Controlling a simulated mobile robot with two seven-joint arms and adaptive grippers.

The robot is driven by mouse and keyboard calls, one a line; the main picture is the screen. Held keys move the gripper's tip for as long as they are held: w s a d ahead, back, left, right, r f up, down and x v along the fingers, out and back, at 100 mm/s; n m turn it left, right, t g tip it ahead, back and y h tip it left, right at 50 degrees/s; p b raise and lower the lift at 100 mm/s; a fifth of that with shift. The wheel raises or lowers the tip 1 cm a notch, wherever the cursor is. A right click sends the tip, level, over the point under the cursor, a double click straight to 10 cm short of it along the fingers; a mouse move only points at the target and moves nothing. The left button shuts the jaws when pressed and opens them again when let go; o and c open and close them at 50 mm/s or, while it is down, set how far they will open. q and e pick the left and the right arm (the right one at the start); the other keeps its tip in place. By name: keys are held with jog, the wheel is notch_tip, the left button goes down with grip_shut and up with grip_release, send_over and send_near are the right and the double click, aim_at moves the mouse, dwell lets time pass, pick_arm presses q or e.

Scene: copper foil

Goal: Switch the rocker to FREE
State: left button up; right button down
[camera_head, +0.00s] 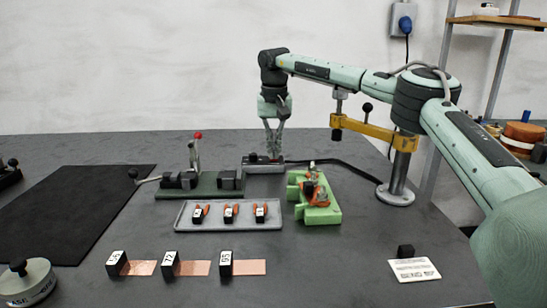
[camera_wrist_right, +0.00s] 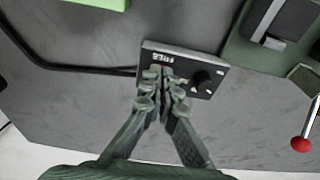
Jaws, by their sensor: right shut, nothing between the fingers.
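A small dark control box (camera_head: 250,164) sits on the grey table, below my right gripper (camera_head: 273,150). My left gripper is not in view.
A black cable (camera_head: 340,164) runs right from the box. A clamp fixture with a red-tipped lever (camera_head: 198,136) stands left, a green fixture (camera_head: 322,212) front right, and a grey tray (camera_head: 185,222) in front. A yellow-armed post (camera_head: 400,170) stands right.

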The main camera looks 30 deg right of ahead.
jog(key=shift+f, duration=0.2)
jog(key=shift+r+p, duration=0.3)
jog(key=shift+r, duration=3.25)
